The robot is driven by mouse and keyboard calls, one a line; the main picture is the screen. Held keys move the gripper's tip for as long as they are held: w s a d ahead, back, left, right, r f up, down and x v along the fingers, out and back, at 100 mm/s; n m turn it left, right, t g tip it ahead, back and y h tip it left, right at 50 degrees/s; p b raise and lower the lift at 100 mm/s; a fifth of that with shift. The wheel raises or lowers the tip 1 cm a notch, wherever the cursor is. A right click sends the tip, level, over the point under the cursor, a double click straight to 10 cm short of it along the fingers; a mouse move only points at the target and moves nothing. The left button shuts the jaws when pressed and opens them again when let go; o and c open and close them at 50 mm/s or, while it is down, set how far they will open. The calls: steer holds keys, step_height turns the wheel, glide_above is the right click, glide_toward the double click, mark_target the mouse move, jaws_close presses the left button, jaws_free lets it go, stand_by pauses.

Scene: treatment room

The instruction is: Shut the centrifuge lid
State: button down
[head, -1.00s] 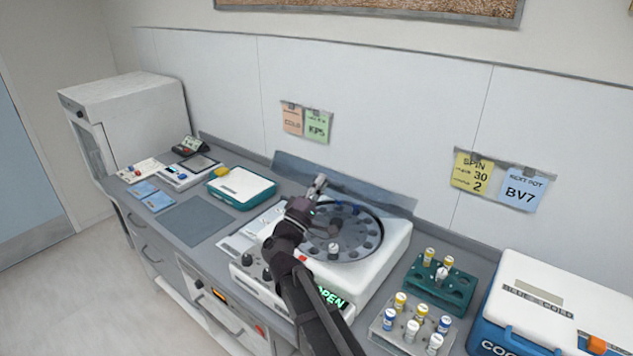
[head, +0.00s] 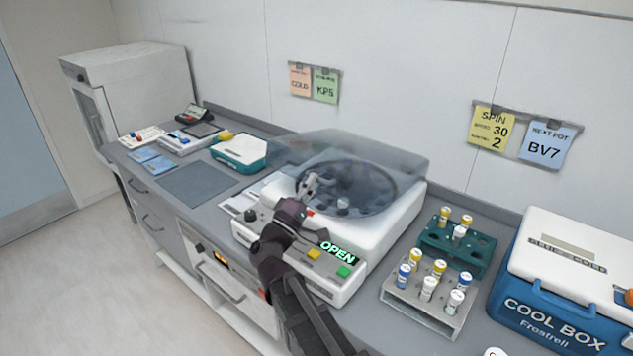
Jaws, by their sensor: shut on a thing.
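The white centrifuge (head: 400,225) stands on the counter, its panel display reading OPEN. Its translucent grey lid (head: 385,150) is tilted partway over the bowl, hinged at the back, with its front edge still raised. The dark round rotor (head: 375,190) shows through the lid, with a white-capped tube in it. My gripper (head: 309,182) is at the lid's front left part, above the bowl, and is shut on the lid's edge as far as I can see. The exact contact is too small to make out.
A grey rack (head: 432,310) and a green rack (head: 436,243) with capped tubes stand to the right, beside the blue and white cool box (head: 560,285). A teal-and-white case (head: 240,153) and a grey mat (head: 195,184) lie to the left. Notes hang on the wall.

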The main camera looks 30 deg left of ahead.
mark_target(321, 188)
steer(key=shift+s+f+b, duration=0.15)
steer(key=shift+f+b, duration=0.7)
steer(key=shift+f, duration=0.3)
steer(key=shift+s+f+b, duration=0.1)
steer(key=shift+f+b, duration=0.7)
steer(key=shift+f, duration=0.35)
steer(key=c, duration=1.1)
jaws_free()
steer(key=shift+c, duration=0.2)
steer(key=shift+o, duration=0.8)
steer(key=shift+w+f, duration=0.1)
steer(key=shift+w, duration=0.1)
steer(key=shift+s+f, duration=0.1)
